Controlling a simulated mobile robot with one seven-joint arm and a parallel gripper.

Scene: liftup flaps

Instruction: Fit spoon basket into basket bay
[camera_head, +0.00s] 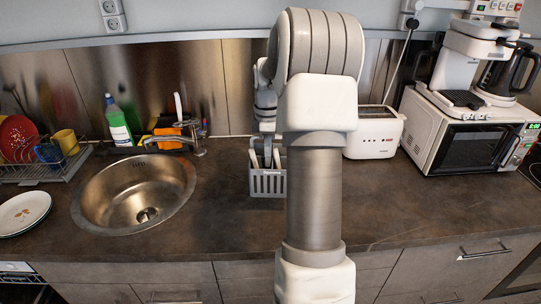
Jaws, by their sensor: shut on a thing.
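A small grey slotted basket (267,184) is at the middle of the counter, left of my arm's near links. Light and dark upright pieces show at its top; I cannot make out which are cutlery. My gripper (266,158) points down over the basket and is shut on it, with the fingers partly hidden by my arm. I cannot tell whether the basket's bottom touches the counter. No basket bay can be clearly made out. A wire dish rack (62,170) with cups and a red plate stands at the far left.
A round sink (118,205) lies between the rack and the basket. A toaster (374,133) and microwave (470,140) stand to the right. The front right counter is clear.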

